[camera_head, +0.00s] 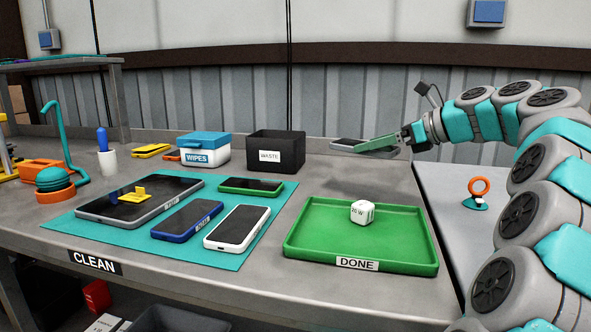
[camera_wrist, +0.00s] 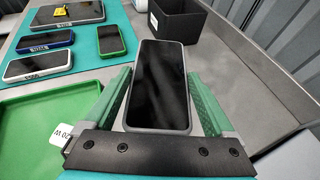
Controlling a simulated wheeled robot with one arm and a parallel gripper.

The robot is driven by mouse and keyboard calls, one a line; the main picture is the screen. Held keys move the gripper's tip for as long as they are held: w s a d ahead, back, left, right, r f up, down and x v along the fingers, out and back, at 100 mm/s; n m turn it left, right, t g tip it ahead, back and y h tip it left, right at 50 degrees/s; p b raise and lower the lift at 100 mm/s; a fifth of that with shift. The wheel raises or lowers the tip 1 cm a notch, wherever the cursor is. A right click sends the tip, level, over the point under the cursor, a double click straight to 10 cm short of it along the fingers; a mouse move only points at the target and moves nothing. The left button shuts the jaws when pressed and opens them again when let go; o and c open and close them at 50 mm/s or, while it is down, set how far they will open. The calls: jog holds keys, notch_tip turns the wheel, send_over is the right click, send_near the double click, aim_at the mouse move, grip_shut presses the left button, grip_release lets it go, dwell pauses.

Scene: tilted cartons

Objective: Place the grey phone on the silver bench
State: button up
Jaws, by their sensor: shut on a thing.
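The grey phone (camera_wrist: 160,88), with a dark screen and grey rim, lies face up between the two green fingers of my gripper (camera_wrist: 159,74) in the wrist view. My gripper (camera_head: 376,145) is shut on the phone's sides. In the head view the phone (camera_head: 346,143) juts out left of the fingers, partly hidden by them. It is held roughly level above the back right of the grey metal bench (camera_head: 330,178), with a shadow below it. The bench's bare surface also shows in the wrist view (camera_wrist: 232,82).
A green DONE tray (camera_head: 300,250) holds a white cube (camera_head: 362,212). A teal mat (camera_head: 235,257) carries a tablet (camera_head: 135,198) and several phones. A black WASTE bin (camera_head: 276,153) and a WIPES box (camera_head: 204,150) stand behind. A lighter surface (camera_head: 450,225) with an orange ring lies right.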

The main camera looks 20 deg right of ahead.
jog(key=b, duration=0.1)
send_over(370, 196)
notch_tip(370, 196, down, 6)
jog(key=shift+r, duration=0.15)
notch_tip(370, 196, down, 5)
jog(key=b, duration=0.6)
jog(key=shift+r, duration=0.35)
jog(key=o, duration=1.3)
jog(key=shift+c, duration=0.2)
